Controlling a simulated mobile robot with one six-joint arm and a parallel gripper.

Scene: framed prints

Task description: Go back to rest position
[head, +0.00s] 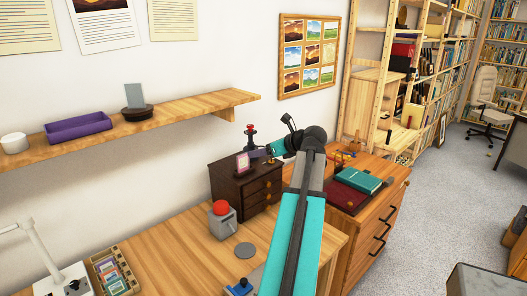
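My teal and black arm reaches up from the bottom middle, bends at a dark joint above the small chest, and folds back to the left. My gripper (256,153) is at its far end, above the top of a dark wooden drawer chest (233,187). It is close to a small pink-framed print (242,165) standing there. I cannot tell whether it touches the print. The fingers are too small to show whether they are open or shut.
The chest stands on a wooden desk (178,250) with a grey box with a red button (222,219), a white lamp (62,280) and a tray of cards (112,275). A wall shelf (170,118) is left. Books (360,181) lie on a cabinet right. Carpet (440,195) is open.

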